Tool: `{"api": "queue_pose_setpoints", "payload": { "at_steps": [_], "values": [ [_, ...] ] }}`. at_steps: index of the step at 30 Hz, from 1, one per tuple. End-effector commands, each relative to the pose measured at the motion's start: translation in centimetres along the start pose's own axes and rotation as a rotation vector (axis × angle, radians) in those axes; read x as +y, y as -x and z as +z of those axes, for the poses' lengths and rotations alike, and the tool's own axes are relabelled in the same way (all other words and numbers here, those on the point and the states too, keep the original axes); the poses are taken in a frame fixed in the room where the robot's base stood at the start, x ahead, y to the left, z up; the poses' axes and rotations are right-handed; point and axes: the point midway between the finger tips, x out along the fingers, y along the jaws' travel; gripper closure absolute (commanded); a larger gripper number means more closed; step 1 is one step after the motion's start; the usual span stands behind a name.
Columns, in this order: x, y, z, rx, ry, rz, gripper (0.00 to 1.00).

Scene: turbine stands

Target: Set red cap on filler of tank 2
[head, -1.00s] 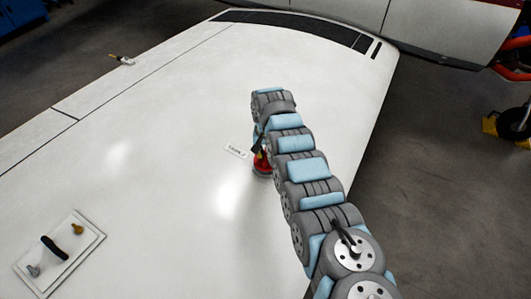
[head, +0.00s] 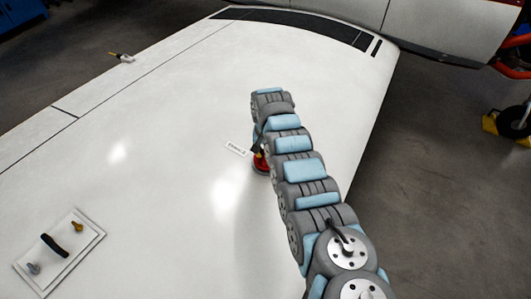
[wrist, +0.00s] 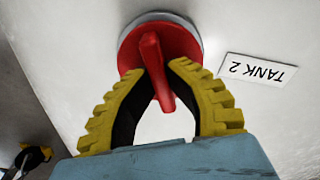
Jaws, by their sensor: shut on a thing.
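The red cap (wrist: 135,48) has a raised grip bar and lies over a grey round ring (wrist: 158,15), the filler, in the wrist view. My gripper (wrist: 161,72) has its yellow ridged fingers shut on the cap's grip bar. The cap looks roughly centred on the ring; I cannot tell whether there is a gap under it. A white label reading "TANK 2" (wrist: 258,70) is beside it. In the head view the red cap (head: 260,164) shows at the left edge of my arm, near the label (head: 236,149); the fingers are mostly hidden there.
The white wing (head: 170,130) is broad and mostly clear. A plate (head: 85,252) with a black handle and knobs is at its lower left. A wheel (head: 516,123) stands at right.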

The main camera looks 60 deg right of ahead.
Motion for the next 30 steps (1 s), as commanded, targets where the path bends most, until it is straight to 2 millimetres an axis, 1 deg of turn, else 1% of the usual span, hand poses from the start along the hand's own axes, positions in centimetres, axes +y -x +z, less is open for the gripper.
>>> {"api": "queue_pose_setpoints", "payload": {
  "at_steps": [4,13,14,15,17,18,23,24,25,30],
  "values": [
    [-0.11,-0.67,0.14,-0.001,0.001,0.000,1.00],
    [-0.02,-0.73,0.12,-0.002,0.000,0.000,1.00],
    [-0.01,-0.73,0.12,-0.002,0.000,0.000,0.77],
    [-0.01,-0.73,0.12,-0.002,0.000,0.000,0.65],
    [-0.02,-0.68,0.10,-0.001,0.000,0.000,0.48],
    [-0.01,-0.65,0.09,-0.001,0.000,0.000,0.47],
    [-0.01,-0.56,0.06,-0.001,0.000,0.000,0.47],
    [-0.01,-0.55,0.06,-0.001,0.000,0.000,0.41],
    [0.00,-0.54,0.05,-0.001,0.000,0.000,0.38],
    [0.00,-0.50,0.04,0.000,0.000,0.000,0.38]
  ]
}}
